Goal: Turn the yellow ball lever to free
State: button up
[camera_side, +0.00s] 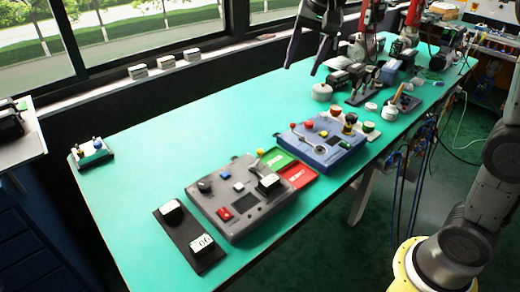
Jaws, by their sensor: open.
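A grey control panel (240,218) lies on the green table. A small yellow ball (260,152) shows at its far right edge; its lever arm is too small to make out. A blue panel (330,157) lies to the right, with a silver lever, a red ball (309,124) and small yellow spots. I cannot tell for sure which yellow part is the ball lever, and no "free" mark is legible. My gripper (301,69) hangs above the table at the top, its two dark fingers apart and empty, well clear of both panels.
A black plate (184,234) with white-faced blocks lies at the front left. Machine parts and small pots crowd the table's right end. The table's left half is mostly clear.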

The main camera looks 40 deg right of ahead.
jog(key=w+f+m+g, duration=0.1)
jog(key=w+f, duration=0.3)
jog(key=w, duration=0.3)
jog(key=g, duration=0.2)
send_over(260, 150)
notch_tip(260, 150, down, 15)
notch_tip(260, 150, down, 14)
jog(key=shift+r, duration=0.15)
grip_shut()
